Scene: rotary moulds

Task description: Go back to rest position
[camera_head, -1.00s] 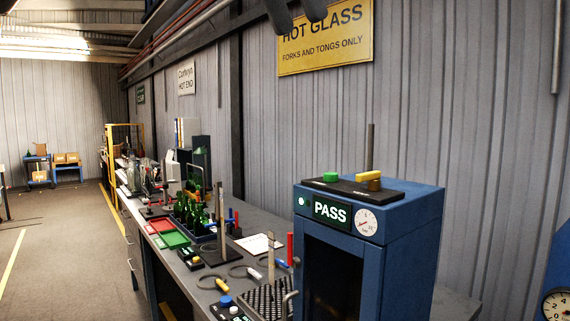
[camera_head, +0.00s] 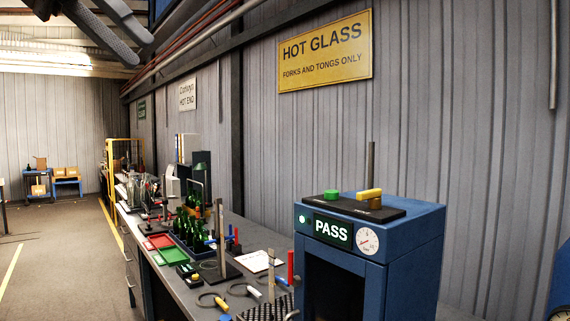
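My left gripper (camera_head: 140,50) shows at the top left of the head view, close to the camera. Its two long grey fingers slant down to the right, side by side with a gap between them. I see nothing held in them. A black part of my arm shows to the left of them at the top edge. The gripper is in the air, well apart from the bench (camera_head: 165,283) and everything on it. My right gripper is not in view.
A blue tester cabinet (camera_head: 412,240) reading PASS stands at the right. Green bottles (camera_head: 190,225), trays and tools crowd the bench. The floor (camera_head: 60,270) at left is clear.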

